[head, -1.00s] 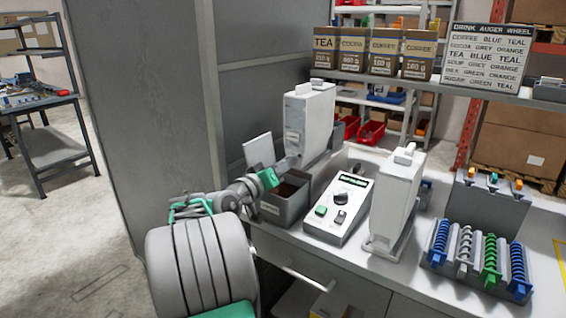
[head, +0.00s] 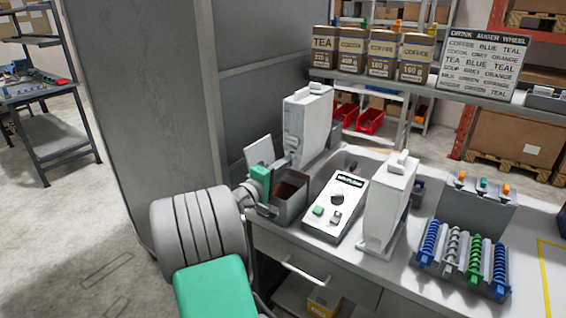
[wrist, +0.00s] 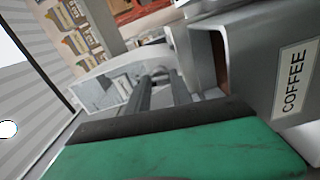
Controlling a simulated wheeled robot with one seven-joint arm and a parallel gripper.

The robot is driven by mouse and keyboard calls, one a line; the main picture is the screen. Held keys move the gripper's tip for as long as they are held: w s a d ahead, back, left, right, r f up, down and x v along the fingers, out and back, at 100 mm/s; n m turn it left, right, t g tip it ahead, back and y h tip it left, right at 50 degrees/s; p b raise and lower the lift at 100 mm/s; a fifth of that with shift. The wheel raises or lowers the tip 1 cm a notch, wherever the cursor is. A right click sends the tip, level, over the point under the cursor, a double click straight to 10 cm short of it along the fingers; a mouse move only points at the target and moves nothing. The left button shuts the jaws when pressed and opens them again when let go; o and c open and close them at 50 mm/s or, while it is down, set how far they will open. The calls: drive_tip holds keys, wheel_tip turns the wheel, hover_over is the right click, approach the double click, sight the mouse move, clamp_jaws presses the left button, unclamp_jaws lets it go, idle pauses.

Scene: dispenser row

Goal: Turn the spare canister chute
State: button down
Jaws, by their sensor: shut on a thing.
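A tall white-grey canister (head: 306,120) stands at the back left of the counter against the grey cabinet. A short grey chute (head: 290,152) juts from its lower front, largely hidden by my gripper. My gripper (head: 284,162) reaches to it from the lower left, its green palm upright beside the grey bin. In the wrist view its two grey fingers (wrist: 161,82) are close together, shut on what seems to be the chute; the contact itself is hard to see. A second white canister (head: 388,205) stands upright on the right, apart from my gripper.
A grey open bin (head: 291,208), labelled COFFEE in the wrist view (wrist: 292,82), is close beside my gripper. A control box (head: 336,208) stands right of it. A rack of coloured augers (head: 465,262) is farther right. Bags (head: 380,52) and a sign (head: 483,63) fill the shelf behind.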

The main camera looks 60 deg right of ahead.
drive_tip(key=shift+n+p, duration=0.35)
drive_tip(key=shift+n, duration=0.25)
drive_tip(key=c, duration=1.1)
unclamp_jaws()
drive_tip(key=shift+a, duration=0.1)
drive_tip(key=a, duration=0.2)
drive_tip(key=a+b, duration=0.1)
drive_tip(key=a, duration=0.2)
drive_tip(key=w+a, duration=0.1)
drive_tip(key=a, duration=0.1)
drive_tip(key=shift+w+a, duration=0.1)
drive_tip(key=shift+a, duration=0.2)
